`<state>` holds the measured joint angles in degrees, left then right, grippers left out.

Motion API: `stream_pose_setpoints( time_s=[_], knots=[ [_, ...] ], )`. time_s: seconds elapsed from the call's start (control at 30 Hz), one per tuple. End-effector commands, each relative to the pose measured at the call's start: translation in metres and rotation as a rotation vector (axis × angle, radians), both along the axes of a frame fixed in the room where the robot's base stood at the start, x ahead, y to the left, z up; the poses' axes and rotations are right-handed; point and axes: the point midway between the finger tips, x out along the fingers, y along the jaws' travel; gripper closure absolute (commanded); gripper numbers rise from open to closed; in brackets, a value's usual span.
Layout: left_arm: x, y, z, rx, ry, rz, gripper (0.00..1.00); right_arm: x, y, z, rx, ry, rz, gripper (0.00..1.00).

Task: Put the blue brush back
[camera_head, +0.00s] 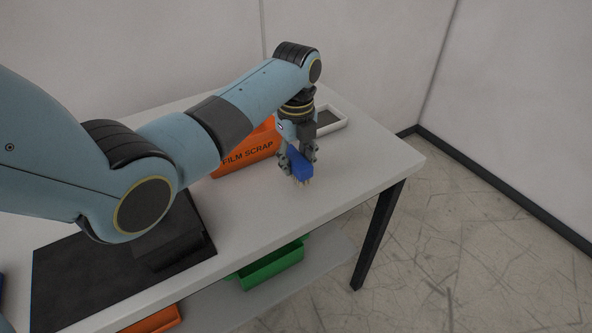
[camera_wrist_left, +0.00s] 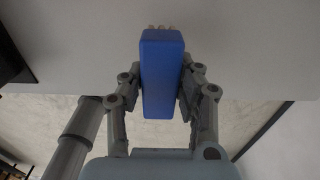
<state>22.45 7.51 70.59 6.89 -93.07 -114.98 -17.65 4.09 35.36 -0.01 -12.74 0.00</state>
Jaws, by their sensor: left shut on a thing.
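The blue brush (camera_head: 300,162) is a blue block with pale bristles pointing down. My left gripper (camera_head: 297,158) is shut on it above the right part of the white table (camera_head: 345,172). The bristle tips are close to the tabletop, and I cannot tell whether they touch it. In the left wrist view the brush (camera_wrist_left: 162,75) sits between the two fingers of the gripper (camera_wrist_left: 162,90), its pale bristles just showing at the top. My right gripper is not in view.
An orange bin marked FILM SCRAP (camera_head: 247,152) stands just left of the gripper. A white tray with a dark inside (camera_head: 331,122) lies behind it. A black slab (camera_head: 90,285) covers the table's front left. Green (camera_head: 270,268) and orange (camera_head: 152,320) bins sit on the lower shelf.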

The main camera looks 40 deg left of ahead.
Motion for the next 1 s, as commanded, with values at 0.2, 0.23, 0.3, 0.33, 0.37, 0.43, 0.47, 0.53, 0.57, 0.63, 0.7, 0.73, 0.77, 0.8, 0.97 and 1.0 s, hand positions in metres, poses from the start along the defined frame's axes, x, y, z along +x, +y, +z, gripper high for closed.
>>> stream_pose_setpoints(
  time_s=[0.2,0.23,0.3,0.33,0.37,0.43,0.47,0.53,0.57,0.63,0.7,0.73,0.77,0.8,0.97,1.0],
  knots=[
    [-0.001,-0.001,-0.033,-0.001,0.003,-0.001,0.99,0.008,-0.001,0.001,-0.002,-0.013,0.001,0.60],
    [-0.001,-0.001,-0.035,-0.001,0.003,-0.001,0.99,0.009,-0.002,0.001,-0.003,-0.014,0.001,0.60],
    [-0.001,-0.001,-0.037,-0.001,0.001,-0.001,0.99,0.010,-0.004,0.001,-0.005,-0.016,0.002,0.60],
    [-0.001,-0.001,-0.037,-0.001,0.001,-0.001,0.99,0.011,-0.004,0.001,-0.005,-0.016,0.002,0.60],
    [-0.001,-0.001,-0.037,-0.001,0.000,-0.001,0.99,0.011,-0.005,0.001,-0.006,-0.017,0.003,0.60],
    [-0.001,-0.001,-0.037,-0.001,0.001,-0.001,0.99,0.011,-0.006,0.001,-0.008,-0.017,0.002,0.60],
    [-0.001,-0.001,-0.037,-0.001,0.001,-0.001,0.99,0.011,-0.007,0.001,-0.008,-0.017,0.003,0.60],
    [-0.001,-0.001,-0.037,-0.001,0.001,-0.001,0.99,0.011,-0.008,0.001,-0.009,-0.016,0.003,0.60],
    [-0.001,-0.001,-0.038,-0.001,0.001,-0.001,0.99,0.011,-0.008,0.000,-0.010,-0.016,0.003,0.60],
    [-0.001,-0.001,-0.040,-0.001,0.001,-0.001,0.67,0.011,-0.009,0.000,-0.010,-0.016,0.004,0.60],
    [-0.001,-0.001,-0.039,-0.001,0.001,-0.001,0.58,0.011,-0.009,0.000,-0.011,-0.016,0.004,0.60],
    [-0.001,-0.001,-0.039,-0.001,0.001,-0.001,0.54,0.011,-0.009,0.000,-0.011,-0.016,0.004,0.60],
    [-0.001,-0.001,-0.039,-0.001,0.001,-0.001,0.50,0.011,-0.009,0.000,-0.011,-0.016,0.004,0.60],
    [-0.001,-0.001,-0.039,-0.001,0.001,-0.001,0.45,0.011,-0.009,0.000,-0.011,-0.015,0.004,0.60],
    [-0.001,-0.001,-0.039,-0.001,0.001,-0.001,0.45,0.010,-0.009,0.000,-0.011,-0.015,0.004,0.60],
    [-0.001,-0.001,-0.039,-0.001,0.001,-0.001,0.45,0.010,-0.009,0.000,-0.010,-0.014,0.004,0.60]
  ],
)
